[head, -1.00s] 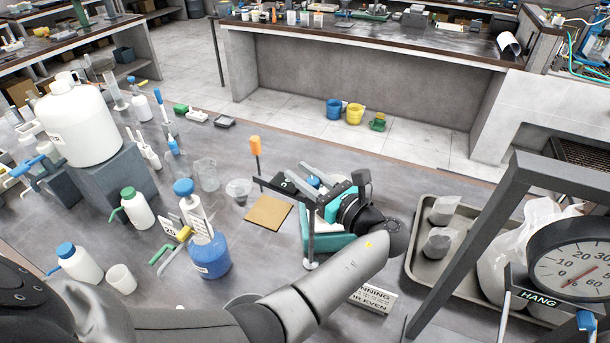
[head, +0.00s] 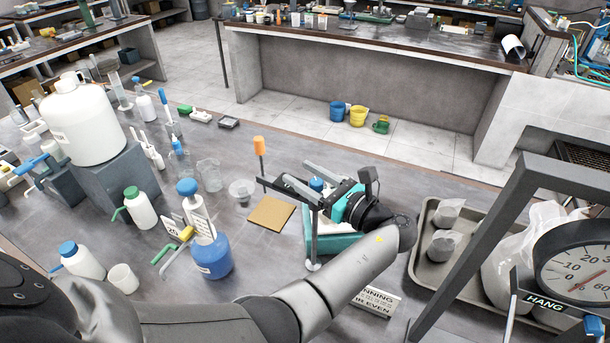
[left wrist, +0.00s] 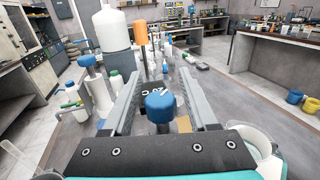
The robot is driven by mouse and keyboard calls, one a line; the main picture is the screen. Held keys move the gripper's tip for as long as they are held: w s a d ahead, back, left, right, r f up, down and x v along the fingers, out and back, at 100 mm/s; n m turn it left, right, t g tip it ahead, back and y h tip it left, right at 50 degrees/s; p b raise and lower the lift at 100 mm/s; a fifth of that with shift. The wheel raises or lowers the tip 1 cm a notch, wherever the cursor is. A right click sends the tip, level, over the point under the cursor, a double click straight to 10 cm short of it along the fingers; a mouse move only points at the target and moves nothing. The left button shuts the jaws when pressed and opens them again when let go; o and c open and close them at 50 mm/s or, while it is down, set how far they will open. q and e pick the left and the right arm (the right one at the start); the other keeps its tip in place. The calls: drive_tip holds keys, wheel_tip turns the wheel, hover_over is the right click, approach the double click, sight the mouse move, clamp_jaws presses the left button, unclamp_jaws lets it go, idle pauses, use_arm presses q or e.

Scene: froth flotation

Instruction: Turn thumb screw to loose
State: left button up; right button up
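The thumb screw looks to be the blue knob (head: 316,184) on a dark horizontal bar of a small stand; it also shows in the left wrist view (left wrist: 160,104). My left gripper (head: 294,172) reaches over the stand from the right. In the left wrist view its two grey fingers (left wrist: 161,64) stand wide apart, one on each side of the blue knob, with visible gaps. The gripper is open and holds nothing. White lettering on the bar behind the knob is only partly readable. My right gripper is not in view.
An orange-topped upright (head: 259,146) rises at the bar's left end. A tan square plate (head: 271,213) lies below. A blue bottle (head: 211,257) and beakers stand left. A tray (head: 424,268) with bags and a dial scale (head: 584,268) stand right.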

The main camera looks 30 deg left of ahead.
use_arm(q)
drive_tip(key=shift+r, duration=0.15)
wheel_tip(320, 180, up, 20)
drive_tip(key=shift+f+p, duration=0.1)
drive_tip(key=shift+p, duration=0.6)
idle(0.4)
